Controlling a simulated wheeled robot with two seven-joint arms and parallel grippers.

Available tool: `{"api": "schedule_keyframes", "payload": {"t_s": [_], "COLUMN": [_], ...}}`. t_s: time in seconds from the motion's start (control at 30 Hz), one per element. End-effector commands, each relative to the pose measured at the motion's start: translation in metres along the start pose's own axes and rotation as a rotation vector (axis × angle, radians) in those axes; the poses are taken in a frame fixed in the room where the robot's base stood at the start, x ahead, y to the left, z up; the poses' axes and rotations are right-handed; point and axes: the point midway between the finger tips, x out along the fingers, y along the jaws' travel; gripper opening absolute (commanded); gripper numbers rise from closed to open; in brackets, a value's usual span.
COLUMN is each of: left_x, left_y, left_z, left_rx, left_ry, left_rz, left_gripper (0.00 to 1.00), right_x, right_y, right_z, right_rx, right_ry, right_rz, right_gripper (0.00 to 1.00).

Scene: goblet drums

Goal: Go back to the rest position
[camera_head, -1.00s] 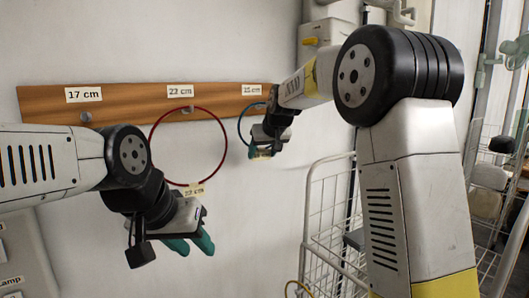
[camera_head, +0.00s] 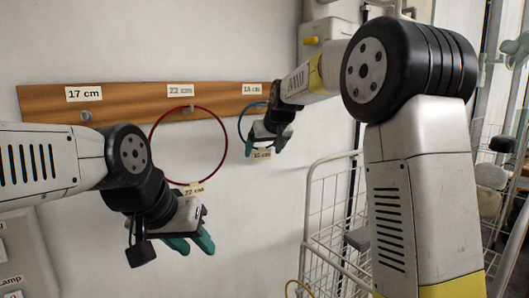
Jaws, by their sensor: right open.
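My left gripper (camera_head: 190,244) points down in front of the wall at the lower left. Its two teal fingers show close together with nothing seen in them; their gap is hard to judge. My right gripper (camera_head: 264,146) is open near the blue ring (camera_head: 241,124), its teal fingers apart on either side of the ring's small tag (camera_head: 262,154). The blue ring is at the right end of the wooden board, partly hidden by my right gripper. A red ring (camera_head: 227,150) hangs from the board's middle peg, its tag at the bottom.
The wooden board (camera_head: 135,97) on the wall has size labels and pegs. The peg under "17 cm" (camera_head: 86,116) is bare. A white wire cart (camera_head: 325,215) stands below and right, near my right arm. A panel (camera_head: 22,255) is at the lower left.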

Motion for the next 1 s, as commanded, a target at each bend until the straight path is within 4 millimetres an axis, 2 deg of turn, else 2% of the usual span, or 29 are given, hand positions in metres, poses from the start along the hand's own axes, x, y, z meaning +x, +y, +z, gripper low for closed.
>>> {"api": "schedule_keyframes", "payload": {"t_s": [0.2,0.4,0.47,0.53,0.57,0.67,0.77,0.9,1.0], "left_x": [0.000,0.000,0.000,0.000,0.000,0.000,0.000,0.000,0.000], "left_y": [0.000,0.000,0.000,0.000,0.000,0.000,0.000,0.000,0.000], "left_z": [0.000,0.000,0.000,0.000,0.000,0.000,0.000,0.000,0.000], "left_rx": [0.000,0.000,0.000,0.000,0.000,0.000,0.000,0.000,0.000], "left_ry": [0.000,0.000,0.000,0.000,0.000,0.000,0.000,0.000,0.000], "left_rz": [0.000,0.000,0.000,0.000,0.000,0.000,0.000,0.000,0.000], "left_gripper": [0.36,0.36,0.36,0.36,0.36,0.36,0.36,0.36,0.36], "right_x": [-0.040,-0.062,-0.069,-0.081,-0.088,-0.118,-0.152,-0.192,-0.211], "right_y": [0.000,0.001,0.005,0.014,0.019,0.036,0.045,0.043,0.036], "right_z": [-0.001,0.001,0.006,0.019,0.028,0.071,0.127,0.207,0.262], "right_rx": [0.000,0.002,0.013,0.038,0.053,0.112,0.169,0.233,0.263], "right_ry": [0.005,0.002,-0.002,-0.012,-0.018,-0.048,-0.079,-0.120,-0.150], "right_rz": [-0.001,-0.001,-0.003,-0.008,-0.011,-0.025,-0.035,-0.030,-0.013], "right_gripper": [0.85,0.85,0.85,0.85,0.85,0.85,0.85,0.85,0.85]}}
